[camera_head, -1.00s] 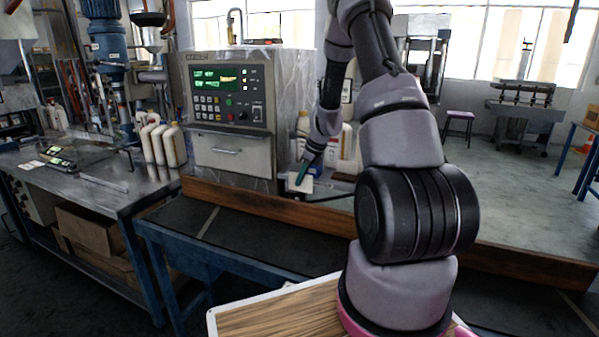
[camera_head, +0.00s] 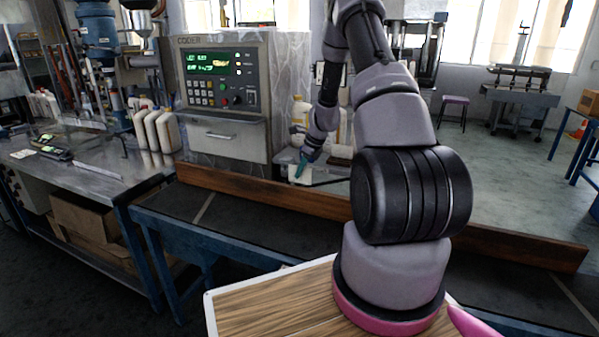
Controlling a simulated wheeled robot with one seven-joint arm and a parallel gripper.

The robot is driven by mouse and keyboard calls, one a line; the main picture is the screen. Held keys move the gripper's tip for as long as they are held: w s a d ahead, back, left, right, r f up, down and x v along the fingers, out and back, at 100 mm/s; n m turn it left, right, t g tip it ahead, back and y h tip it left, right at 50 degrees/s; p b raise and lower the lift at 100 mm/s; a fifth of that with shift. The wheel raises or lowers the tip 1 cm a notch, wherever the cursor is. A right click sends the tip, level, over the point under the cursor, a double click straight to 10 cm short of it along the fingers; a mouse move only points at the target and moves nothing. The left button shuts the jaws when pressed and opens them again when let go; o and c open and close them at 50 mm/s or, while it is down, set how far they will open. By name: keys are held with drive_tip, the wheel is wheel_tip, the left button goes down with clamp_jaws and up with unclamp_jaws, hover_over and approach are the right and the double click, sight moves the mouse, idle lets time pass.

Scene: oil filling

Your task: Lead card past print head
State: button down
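The coder (camera_head: 225,98), a grey machine with a lit green display, stands behind the conveyor. My arm reaches over the conveyor, and my gripper (camera_head: 302,166) is at its far side, right of the coder. A small teal piece shows at the gripper's tip; I cannot tell whether it is a finger or a held card. A small white block or plate (camera_head: 299,176) is just below and behind it. I cannot tell whether this is the print head or the card. The gripper is too small here to show whether it is open or shut.
A dark conveyor (camera_head: 255,222) with a brown wooden side rail (camera_head: 240,198) runs across the front. A steel bench (camera_head: 85,190) with white jugs (camera_head: 157,130) is at left. Pale bottles stand behind my gripper.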

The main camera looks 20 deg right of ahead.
drive_tip(key=shift+w+a, duration=5.25)
drive_tip(key=shift+w, duration=0.05)
drive_tip(key=s+a+r, duration=0.5)
drive_tip(key=r, duration=0.1)
